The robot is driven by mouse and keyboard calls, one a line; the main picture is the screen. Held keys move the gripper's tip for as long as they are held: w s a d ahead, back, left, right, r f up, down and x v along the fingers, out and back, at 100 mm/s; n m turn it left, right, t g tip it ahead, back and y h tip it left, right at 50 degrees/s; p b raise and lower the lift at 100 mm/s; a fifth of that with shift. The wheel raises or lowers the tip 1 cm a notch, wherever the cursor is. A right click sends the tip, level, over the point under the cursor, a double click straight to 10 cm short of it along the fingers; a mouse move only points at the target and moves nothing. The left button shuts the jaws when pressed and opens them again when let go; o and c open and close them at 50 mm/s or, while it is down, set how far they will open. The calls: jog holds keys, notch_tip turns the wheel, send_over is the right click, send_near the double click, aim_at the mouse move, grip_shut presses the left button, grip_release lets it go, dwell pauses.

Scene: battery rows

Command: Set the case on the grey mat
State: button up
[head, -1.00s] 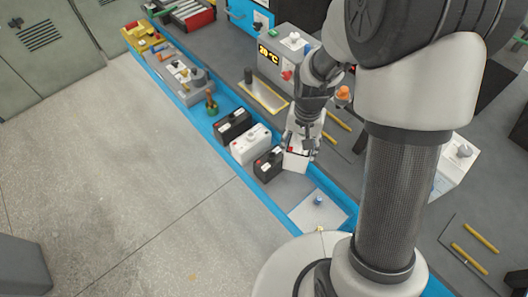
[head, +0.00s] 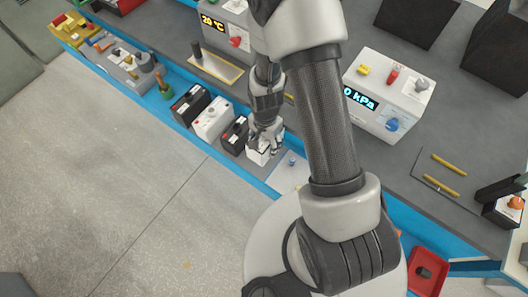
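A small white case (head: 259,156) is at the near end of a row of battery-like cases in the head view, just right of a black one. My gripper (head: 265,142) points down over it, with its fingers on either side of the case's upper part, seemingly closed on it. The fingers hide much of the case's top. I cannot tell whether its underside touches the surface below. A pale grey mat (head: 284,180) with a small blue knob lies just right of the case, partly hidden by my arm.
Left of the case stand a black case (head: 235,134), a white case (head: 212,119) and another black case (head: 190,104), closely spaced. A pressure box (head: 385,98) stands on the dark bench to the right. Open floor (head: 130,170) lies at left.

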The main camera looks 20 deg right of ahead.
jog(key=shift+f+b, duration=0.85)
jog(key=shift+f, duration=2.5)
jog(key=shift+f, duration=0.15)
jog(key=o, duration=1.3)
